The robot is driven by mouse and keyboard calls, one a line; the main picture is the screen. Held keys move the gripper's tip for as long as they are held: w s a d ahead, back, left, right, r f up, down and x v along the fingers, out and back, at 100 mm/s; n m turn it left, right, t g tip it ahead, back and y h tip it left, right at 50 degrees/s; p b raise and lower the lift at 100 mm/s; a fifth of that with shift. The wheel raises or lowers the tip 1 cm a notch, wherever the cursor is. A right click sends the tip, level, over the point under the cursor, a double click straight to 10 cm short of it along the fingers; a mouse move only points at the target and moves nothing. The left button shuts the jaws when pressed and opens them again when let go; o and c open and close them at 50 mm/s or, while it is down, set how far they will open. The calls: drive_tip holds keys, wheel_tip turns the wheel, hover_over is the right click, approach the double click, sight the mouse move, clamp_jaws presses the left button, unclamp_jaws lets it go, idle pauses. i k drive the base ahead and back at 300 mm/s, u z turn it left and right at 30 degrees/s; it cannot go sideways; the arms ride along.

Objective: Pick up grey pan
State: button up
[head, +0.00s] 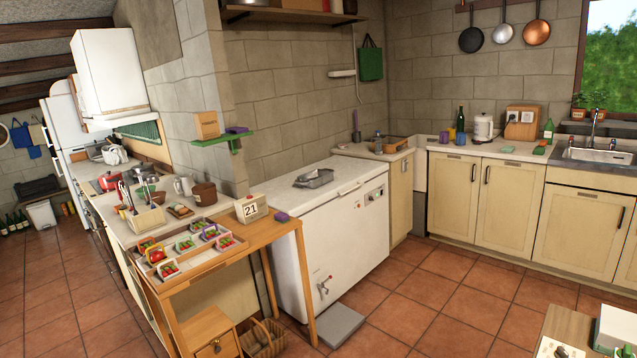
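Three round pans hang from a rail on the back wall at the upper right. The middle one is a light grey pan (503,33), with a dark pan (471,40) on its left and a copper pan (537,33) on its right. A grey, shallow, rectangular pan or tray (314,178) lies on top of the white chest freezer (340,241). I cannot tell which of the two grey things the task names. My gripper does not show in this view.
A wooden table (283,233) with a calendar and a tray of small vegetable boxes stands left of the freezer. A grey slab (340,325) lies on the floor by the freezer. The tiled floor (430,300) is clear before the cupboards. Another table (567,325) juts in at lower right.

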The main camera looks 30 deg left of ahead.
sight(316, 178)
drive_tip(key=u, duration=0.5)
drive_tip(key=k, duration=1.3)
drive_tip(key=u, duration=0.4)
drive_tip(key=i, duration=1.4)
drive_tip(key=z, duration=0.4)
drive_tip(key=i, duration=1.5)
drive_tip(key=z, duration=0.35)
drive_tip(key=i, duration=3.7)
drive_tip(key=u, duration=0.15)
